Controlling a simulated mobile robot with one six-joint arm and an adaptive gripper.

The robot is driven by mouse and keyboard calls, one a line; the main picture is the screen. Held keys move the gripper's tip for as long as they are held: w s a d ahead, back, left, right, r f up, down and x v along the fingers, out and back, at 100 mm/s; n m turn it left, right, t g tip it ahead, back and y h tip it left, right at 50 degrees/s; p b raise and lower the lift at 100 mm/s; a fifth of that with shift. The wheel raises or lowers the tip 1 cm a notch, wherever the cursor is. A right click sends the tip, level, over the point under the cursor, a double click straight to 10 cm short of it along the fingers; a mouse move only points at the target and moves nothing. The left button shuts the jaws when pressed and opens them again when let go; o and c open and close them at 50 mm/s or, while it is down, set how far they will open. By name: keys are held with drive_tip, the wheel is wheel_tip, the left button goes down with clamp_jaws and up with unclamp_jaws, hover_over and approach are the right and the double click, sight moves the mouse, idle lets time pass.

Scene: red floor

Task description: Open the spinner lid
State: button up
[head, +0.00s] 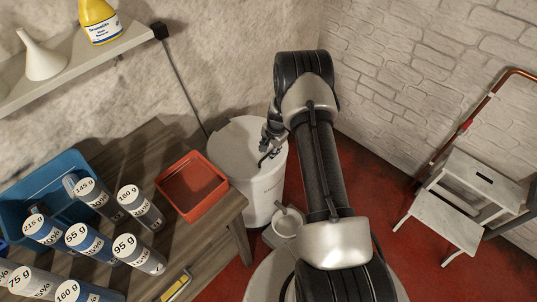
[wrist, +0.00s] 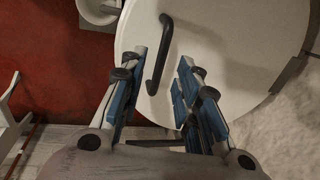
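The spinner is a white round drum (head: 268,192) on the floor in the corner, beside the wooden table. Its flat white lid (head: 238,142) is down. A dark curved handle (wrist: 160,55) stands on the lid in the wrist view. My gripper (wrist: 156,72) is over the lid with its blue-padded fingers open. The handle's near end lies between the two fingers, with gaps on both sides, and its far end reaches past the fingertips. In the head view my gripper (head: 268,146) partly covers the lid and handle.
A wooden table (head: 150,150) at left holds a red tray (head: 164,180), a blue crate (head: 18,200) and several labelled bottles. A white cup-like container (head: 287,226) is by the drum's front. A white step stool (head: 465,185) stands at right. Walls close in behind the drum.

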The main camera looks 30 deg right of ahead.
drive_tip(key=shift+w+a+f, duration=0.1)
drive_tip(key=shift+w+f, duration=0.05)
drive_tip(key=shift+f, duration=0.45)
drive_tip(key=shift+w+f, duration=0.1)
drive_tip(key=shift+f, duration=0.5)
drive_tip(key=shift+c, duration=0.5)
clamp_jaws()
